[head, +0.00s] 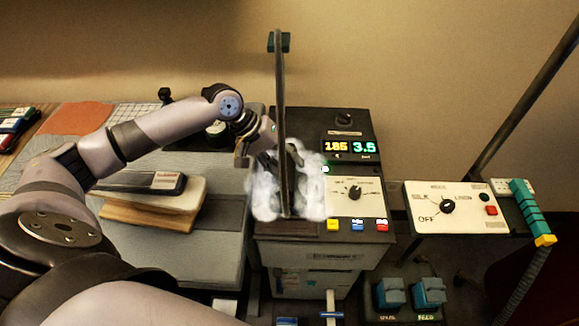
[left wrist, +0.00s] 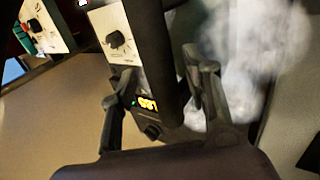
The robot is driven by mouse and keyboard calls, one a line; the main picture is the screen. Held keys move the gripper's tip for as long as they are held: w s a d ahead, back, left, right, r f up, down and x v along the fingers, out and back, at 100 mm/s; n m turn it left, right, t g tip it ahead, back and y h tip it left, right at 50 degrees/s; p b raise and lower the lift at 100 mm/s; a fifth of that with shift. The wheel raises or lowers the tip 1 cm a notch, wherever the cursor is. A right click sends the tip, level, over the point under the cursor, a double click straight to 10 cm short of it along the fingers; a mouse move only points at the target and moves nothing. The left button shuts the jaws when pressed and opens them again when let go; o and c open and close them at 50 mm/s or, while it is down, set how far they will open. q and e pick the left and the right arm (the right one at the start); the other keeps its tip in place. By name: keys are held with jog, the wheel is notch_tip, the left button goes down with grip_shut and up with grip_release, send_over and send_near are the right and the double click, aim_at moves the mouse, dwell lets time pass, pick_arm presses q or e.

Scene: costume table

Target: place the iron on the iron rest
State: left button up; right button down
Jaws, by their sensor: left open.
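My left gripper (head: 272,160) is open above the left part of the dark steam station (head: 318,240), among white steam-like puffs (head: 263,195). In the left wrist view its two fingers (left wrist: 150,80) are spread apart with a dark upright post between them in the picture. Whether they touch the post I cannot tell. In the head view the post (head: 281,95) partly covers the gripper. I cannot clearly make out the iron or the iron rest; the puffs and the gripper hide that part of the station. My right gripper is not in view.
A dark slab with a label (head: 150,182) lies on a cream and brown stacked block (head: 150,215) on the grey board at left. A white control panel (head: 457,207) with a knob stands at right, beside a teal-handled tool (head: 530,208). Blue pedals (head: 430,292) sit low at right.

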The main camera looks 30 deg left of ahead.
pick_arm(q)
jog(key=b+v, duration=0.1)
jog(key=v, duration=0.9)
jog(key=shift+r, duration=0.2)
